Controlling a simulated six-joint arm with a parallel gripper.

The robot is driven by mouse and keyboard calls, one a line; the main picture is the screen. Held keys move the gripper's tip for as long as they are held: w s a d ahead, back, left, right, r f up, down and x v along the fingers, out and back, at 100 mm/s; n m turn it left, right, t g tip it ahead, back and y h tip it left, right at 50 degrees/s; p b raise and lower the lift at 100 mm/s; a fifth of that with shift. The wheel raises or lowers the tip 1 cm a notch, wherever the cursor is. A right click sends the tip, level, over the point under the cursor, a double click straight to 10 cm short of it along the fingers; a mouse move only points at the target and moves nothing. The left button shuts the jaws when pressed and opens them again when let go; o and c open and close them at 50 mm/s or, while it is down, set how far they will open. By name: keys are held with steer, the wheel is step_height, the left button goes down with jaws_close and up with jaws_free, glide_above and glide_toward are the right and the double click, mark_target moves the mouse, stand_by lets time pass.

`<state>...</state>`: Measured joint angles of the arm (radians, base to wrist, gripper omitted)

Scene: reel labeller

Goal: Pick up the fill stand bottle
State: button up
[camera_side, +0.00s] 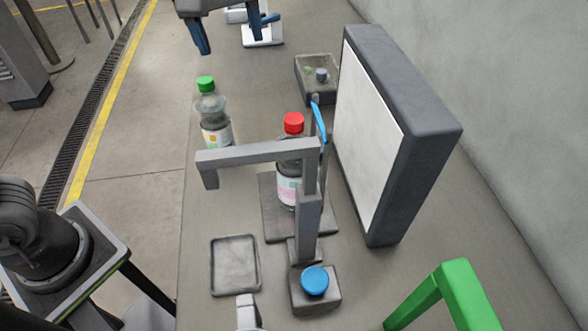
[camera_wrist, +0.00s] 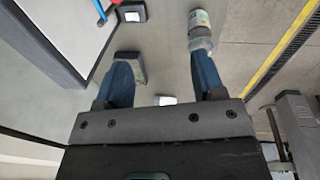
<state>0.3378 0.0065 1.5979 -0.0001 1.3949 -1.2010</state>
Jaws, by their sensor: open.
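The red-capped bottle (camera_side: 288,190) stands upright on the dark base plate of the grey fill stand (camera_side: 308,225), partly hidden behind its post and overhanging arm. A second clear bottle with a green cap (camera_side: 212,115) stands upright on the table to the left. My gripper (camera_side: 229,38) is at the top of the side view, open and empty, beyond both bottles. In the wrist view, my gripper (camera_wrist: 164,60) has its blue fingers apart. A labelled bottle (camera_wrist: 200,30), apparently the green-capped one, shows past the right fingertip, its cap hidden.
A large dark panel with a white face (camera_side: 370,130) stands right of the fill stand.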

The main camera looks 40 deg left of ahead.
mark_target(294, 117)
steer(key=w+d+f+n+g, duration=0.15)
steer(key=w+d+n, duration=0.25)
steer(key=d, duration=0.4)
steer(key=shift+y, duration=0.3)
steer(key=f, duration=1.3)
steer(key=shift+s+a, duration=0.15)
steer(key=shift+a, duration=0.05)
jaws_close()
